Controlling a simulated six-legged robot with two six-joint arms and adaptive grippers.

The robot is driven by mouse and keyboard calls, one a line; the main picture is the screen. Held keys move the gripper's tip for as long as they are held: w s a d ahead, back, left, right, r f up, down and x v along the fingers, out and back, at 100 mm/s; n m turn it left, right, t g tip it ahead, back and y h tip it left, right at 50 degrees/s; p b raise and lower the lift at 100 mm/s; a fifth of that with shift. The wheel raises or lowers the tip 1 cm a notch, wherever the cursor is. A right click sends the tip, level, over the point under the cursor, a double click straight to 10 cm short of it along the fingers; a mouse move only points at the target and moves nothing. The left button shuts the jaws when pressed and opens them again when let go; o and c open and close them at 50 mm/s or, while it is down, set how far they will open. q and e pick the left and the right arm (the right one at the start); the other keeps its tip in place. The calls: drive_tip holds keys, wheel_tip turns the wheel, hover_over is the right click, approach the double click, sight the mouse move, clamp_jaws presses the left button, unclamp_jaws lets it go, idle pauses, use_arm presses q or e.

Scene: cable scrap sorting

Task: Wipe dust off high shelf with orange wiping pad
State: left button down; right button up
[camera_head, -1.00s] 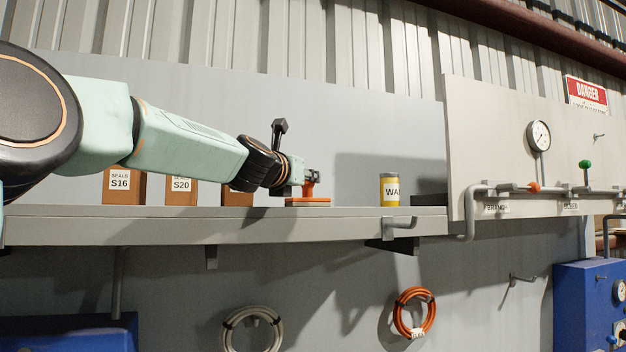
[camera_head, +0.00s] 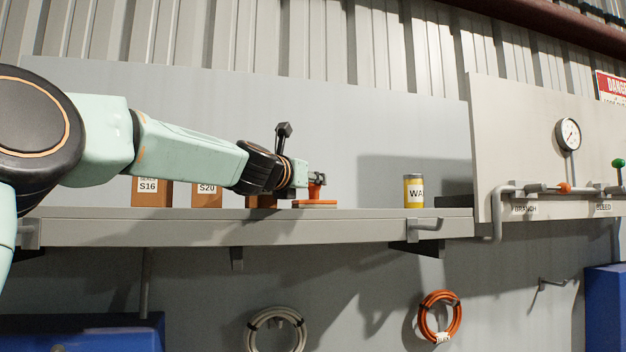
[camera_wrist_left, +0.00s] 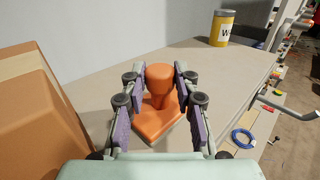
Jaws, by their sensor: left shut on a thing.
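The orange wiping pad (camera_head: 315,203) has a flat base and an upright handle with a round knob. It is on or just above the top of the grey high shelf (camera_head: 270,229); the head view does not settle contact. My left gripper (camera_head: 317,180) is shut on the pad's handle. In the left wrist view the pad (camera_wrist_left: 158,122) sits between the two fingers of the left gripper (camera_wrist_left: 160,92), with the shelf top (camera_wrist_left: 120,85) around it. No separate dust patch can be made out. My right gripper is not in view.
Brown boxes labelled S16 (camera_head: 152,193) and S20 (camera_head: 206,195) stand on the shelf, and another brown box (camera_head: 262,202) is close to the pad. A yellow can (camera_head: 414,191) stands to the right, with bare shelf between. A back wall rises behind.

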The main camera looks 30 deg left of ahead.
use_arm(q)
drive_tip(key=shift+w+a+f, duration=0.15)
drive_tip(key=shift+w+a, duration=0.05)
drive_tip(key=shift+w, duration=0.15)
